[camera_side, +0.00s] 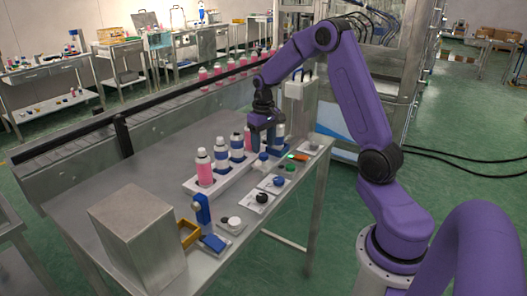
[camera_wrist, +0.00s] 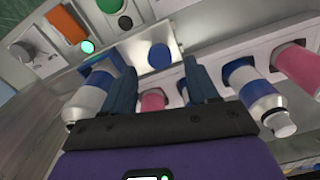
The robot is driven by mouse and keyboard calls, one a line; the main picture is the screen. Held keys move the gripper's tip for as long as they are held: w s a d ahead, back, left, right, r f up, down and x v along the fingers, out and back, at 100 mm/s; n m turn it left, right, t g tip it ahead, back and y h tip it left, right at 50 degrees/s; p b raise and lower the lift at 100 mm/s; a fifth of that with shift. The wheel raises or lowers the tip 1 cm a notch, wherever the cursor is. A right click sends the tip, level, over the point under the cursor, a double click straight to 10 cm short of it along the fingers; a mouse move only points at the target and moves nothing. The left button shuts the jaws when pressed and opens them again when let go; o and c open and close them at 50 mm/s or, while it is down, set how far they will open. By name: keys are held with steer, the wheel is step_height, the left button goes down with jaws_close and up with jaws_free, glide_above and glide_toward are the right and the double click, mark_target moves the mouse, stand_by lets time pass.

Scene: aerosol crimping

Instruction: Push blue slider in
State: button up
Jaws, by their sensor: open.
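My gripper (camera_side: 262,138) is over the far end of the white bottle rack (camera_side: 217,181), pointing down. In the wrist view my gripper (camera_wrist: 158,80) has its two dark blue fingers apart with nothing held between them. A round blue part (camera_wrist: 159,56) on a pale block lies just beyond the fingers, between their tips in the picture; I cannot tell if they touch it. It seems to be the small blue part (camera_side: 263,157) beside the rack in the side view. A blue upright piece (camera_side: 202,208) stands near the table front. I cannot tell which blue part is the slider.
Bottles with blue bands (camera_side: 221,152) and a pink bottle (camera_side: 204,170) stand in the rack close to my fingers. A black knob (camera_side: 261,197), an orange part (camera_side: 298,157) and a metal box (camera_side: 137,238) are on the table. The table left of the rack is clear.

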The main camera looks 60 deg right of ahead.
mark_target(263, 154)
steer(key=shift+f, duration=1.75)
jaws_close()
steer(key=shift+d, duration=6.3)
steer(key=shift+r, duration=0.1)
steer(key=shift+c, duration=0.9)
jaws_free()
steer(key=shift+d, duration=0.1)
steer(key=shift+o, duration=0.9)
